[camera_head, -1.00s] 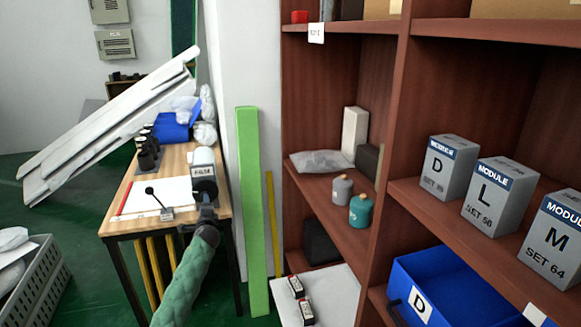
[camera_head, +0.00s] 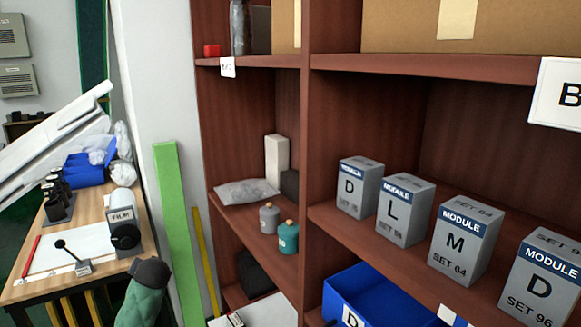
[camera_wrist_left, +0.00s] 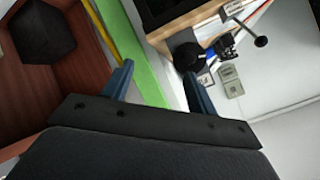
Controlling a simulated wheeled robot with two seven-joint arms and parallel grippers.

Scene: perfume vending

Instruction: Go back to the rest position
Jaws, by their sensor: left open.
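My left gripper (camera_wrist_left: 158,82) shows in the left wrist view with its two blue fingers apart and nothing between them. In the head view my left arm, in a green sleeve, comes up at the bottom left, and its dark end (camera_head: 152,270) is low in front of the wooden table (camera_head: 98,205). The fingers are not clear there. My right gripper is not in view.
The brown shelf unit (camera_head: 250,130) fills the right side and holds several grey module boxes (camera_head: 465,238) and a blue bin (camera_head: 362,288). A green upright panel (camera_head: 176,230) stands between table and shelf.

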